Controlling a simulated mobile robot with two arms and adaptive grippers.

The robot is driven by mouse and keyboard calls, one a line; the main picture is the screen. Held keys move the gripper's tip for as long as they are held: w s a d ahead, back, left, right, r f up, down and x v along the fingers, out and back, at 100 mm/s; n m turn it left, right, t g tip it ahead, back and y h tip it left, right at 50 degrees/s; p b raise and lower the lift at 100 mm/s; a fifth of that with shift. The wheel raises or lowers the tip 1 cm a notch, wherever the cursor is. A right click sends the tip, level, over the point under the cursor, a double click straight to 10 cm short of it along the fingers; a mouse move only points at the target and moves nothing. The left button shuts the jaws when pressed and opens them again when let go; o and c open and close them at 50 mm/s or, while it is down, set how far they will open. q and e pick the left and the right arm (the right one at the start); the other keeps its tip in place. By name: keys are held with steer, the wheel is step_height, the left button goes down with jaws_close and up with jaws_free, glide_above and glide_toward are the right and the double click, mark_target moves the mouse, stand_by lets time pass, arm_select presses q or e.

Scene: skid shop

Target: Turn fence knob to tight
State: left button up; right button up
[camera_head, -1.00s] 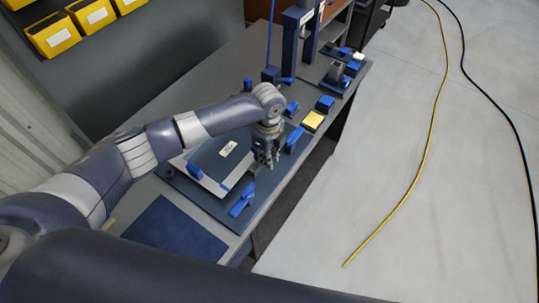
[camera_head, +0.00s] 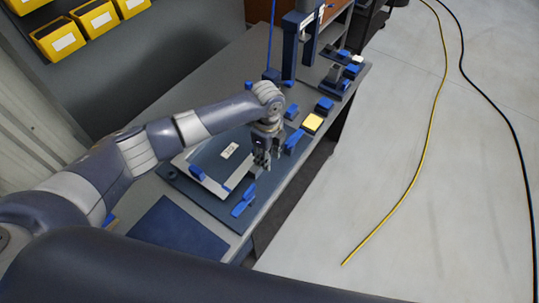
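My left arm comes in from the left, and its gripper (camera_head: 261,166) points down over the right side of the fixture plate (camera_head: 215,158) on the bench. One blue knob or handle (camera_head: 243,201) sits at the plate's near right corner, below the gripper and apart from it. Another blue piece (camera_head: 294,141) stands just right of the gripper; I cannot tell if they touch. A small blue piece (camera_head: 196,173) sits at the plate's left side by a pale fence-like strip. Which blue piece is the fence knob is unclear. The fingertips are too small to read. My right gripper is out of view.
A yellow-topped block (camera_head: 312,123) and blue blocks (camera_head: 325,104) stand farther along the bench. A dark blue press frame (camera_head: 298,45) rises behind. A dark blue mat (camera_head: 178,231) lies at the near end. Yellow bins (camera_head: 59,37) hang at upper left. Floor at right is open except for cables.

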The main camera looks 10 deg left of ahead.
arm_select(q)
step_height(320, 180, up, 6)
steer(key=p, duration=0.2)
steer(key=shift+f+p, duration=0.15)
steer(key=shift+p, duration=0.15)
stand_by(0.4)
